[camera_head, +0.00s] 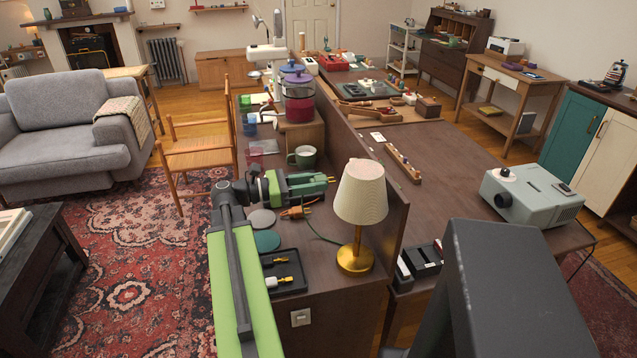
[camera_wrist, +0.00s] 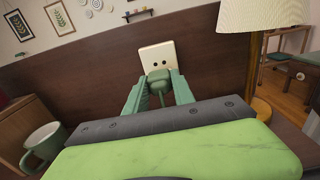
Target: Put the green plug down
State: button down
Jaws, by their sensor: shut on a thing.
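My gripper (camera_head: 318,184) reaches over the dark shelf-like desk top, left of the upright wooden panel. In the wrist view its two green fingers (camera_wrist: 157,92) are shut on a green plug (camera_wrist: 158,84), which points toward the panel. A cream socket plate (camera_wrist: 156,55) is on the panel just beyond the plug. The plug's front end overlaps the plate's lower part in view; I cannot tell whether they touch. In the head view the plug is largely hidden by the gripper.
A lamp (camera_head: 361,195) with a brass base stands right of my gripper. A green mug (camera_head: 302,156) stands behind it. An orange plug-like piece (camera_head: 297,211), a grey disc (camera_head: 262,219), a green disc (camera_head: 267,241) and a black tray (camera_head: 290,284) lie nearer.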

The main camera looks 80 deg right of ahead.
aim_at(315, 178)
notch_tip(315, 178, up, 11)
jog(key=p, duration=1.1)
jog(key=shift+r, duration=0.15)
